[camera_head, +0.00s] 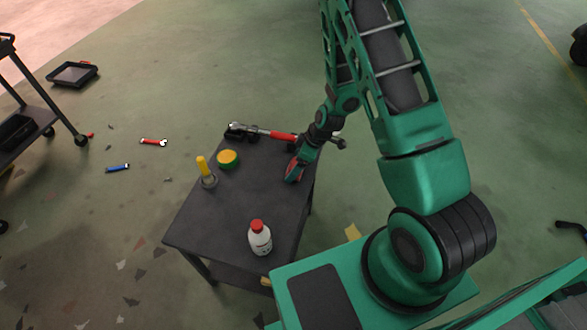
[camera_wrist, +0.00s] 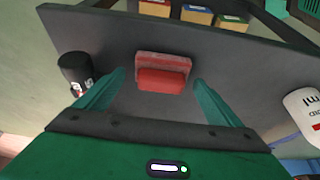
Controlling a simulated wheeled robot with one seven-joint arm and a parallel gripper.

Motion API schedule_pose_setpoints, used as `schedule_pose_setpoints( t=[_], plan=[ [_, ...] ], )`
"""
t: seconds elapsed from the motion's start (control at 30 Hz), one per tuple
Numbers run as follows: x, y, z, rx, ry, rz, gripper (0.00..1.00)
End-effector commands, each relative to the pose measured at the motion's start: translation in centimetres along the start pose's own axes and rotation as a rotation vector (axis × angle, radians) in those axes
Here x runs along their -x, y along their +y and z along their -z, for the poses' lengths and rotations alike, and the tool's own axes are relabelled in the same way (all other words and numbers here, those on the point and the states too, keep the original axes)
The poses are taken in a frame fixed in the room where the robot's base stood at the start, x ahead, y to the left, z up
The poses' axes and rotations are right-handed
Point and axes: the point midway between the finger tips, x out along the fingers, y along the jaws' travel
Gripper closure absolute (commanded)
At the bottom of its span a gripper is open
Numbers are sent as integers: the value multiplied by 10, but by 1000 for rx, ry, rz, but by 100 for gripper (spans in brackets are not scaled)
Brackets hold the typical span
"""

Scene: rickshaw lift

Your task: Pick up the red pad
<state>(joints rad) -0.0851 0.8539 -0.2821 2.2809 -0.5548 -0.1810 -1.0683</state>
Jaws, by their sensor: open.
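The red pad (camera_wrist: 162,80) is a small red block with a paler, rough upper face. It lies on a dark grey surface in the middle of the wrist view. My gripper (camera_wrist: 159,84) is open, with one green finger to the left of the pad and one to the right. Clear gaps show between each finger and the pad. In the head view my gripper (camera_head: 294,172) is low over the right side of the dark table (camera_head: 240,205), where a bit of red shows beside it. The gripper and arm partly hide that spot.
The wrist view shows a black cylinder (camera_wrist: 76,70) at left and coloured boxes (camera_wrist: 197,14) at top.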

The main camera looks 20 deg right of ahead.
Motion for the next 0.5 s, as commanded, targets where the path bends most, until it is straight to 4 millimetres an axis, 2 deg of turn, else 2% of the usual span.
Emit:
schedule_pose_setpoints(
  t=[0.1, 0.33, 0.37, 0.5],
  plan=[
    [-6, 1, 0, 0, 1, -1, 12],
    [-7, 1, 0, 0, 1, -2, 12],
    [-7, 1, 0, 0, 1, -2, 17],
    [-7, 1, 0, 0, 1, -2, 50]
  ],
)
